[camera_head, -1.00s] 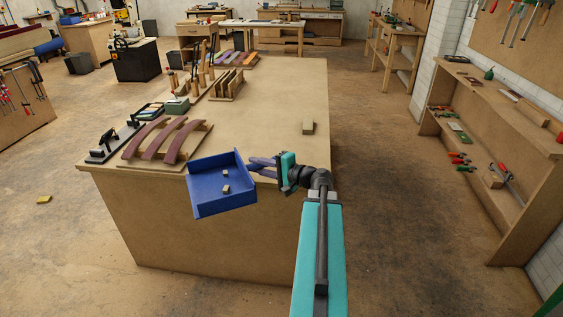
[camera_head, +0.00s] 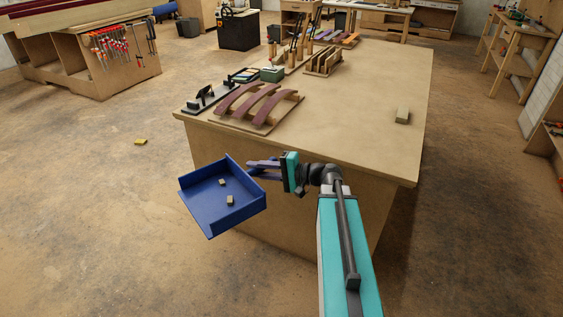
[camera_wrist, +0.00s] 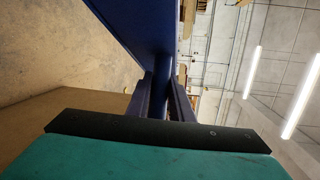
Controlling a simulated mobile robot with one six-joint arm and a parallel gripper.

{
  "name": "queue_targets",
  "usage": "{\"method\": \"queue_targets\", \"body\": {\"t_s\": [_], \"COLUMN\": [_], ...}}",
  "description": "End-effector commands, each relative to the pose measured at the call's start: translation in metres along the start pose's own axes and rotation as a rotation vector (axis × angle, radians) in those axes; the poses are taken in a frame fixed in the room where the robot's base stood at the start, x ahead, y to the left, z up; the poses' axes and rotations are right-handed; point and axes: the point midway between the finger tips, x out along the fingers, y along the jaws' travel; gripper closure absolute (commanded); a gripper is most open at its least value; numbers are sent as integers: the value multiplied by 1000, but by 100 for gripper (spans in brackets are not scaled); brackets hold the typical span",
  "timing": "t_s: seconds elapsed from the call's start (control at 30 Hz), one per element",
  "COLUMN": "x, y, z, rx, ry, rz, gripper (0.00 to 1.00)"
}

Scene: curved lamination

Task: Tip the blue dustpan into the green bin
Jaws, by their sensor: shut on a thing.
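The blue dustpan (camera_head: 208,208) is held out in front of the workbench in the head view, its pan tray facing up. Two small wooden offcuts (camera_head: 229,199) lie in it. My gripper (camera_head: 262,167) is shut on the dustpan's handle, to the right of the pan. In the wrist view the dustpan (camera_wrist: 135,22) fills the upper middle, with its handle running between my fingers (camera_wrist: 160,105). I see no green bin in these frames.
The workbench (camera_head: 370,120) stands behind the dustpan, with curved purple strips on a form (camera_head: 258,104) and a wooden block (camera_head: 402,115) on top. A yellow piece (camera_head: 140,141) lies on the floor at left. The floor at front left is clear.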

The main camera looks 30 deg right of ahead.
Motion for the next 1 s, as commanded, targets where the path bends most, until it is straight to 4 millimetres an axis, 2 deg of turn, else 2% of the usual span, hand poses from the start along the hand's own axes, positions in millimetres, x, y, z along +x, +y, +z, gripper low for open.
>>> {"method": "queue_targets", "body": {"t_s": [0.03, 0.1, 0.3, 1.0], "x": [12, 21, 32, 32], "y": [4, 7, 10, 10], "z": [11, 24, 48, 53], "rx": [-6, -13, -28, -31], "ry": [-37, -81, -172, -191], "rz": [3, 7, 16, 18], "gripper": [100, 100, 100, 100]}}
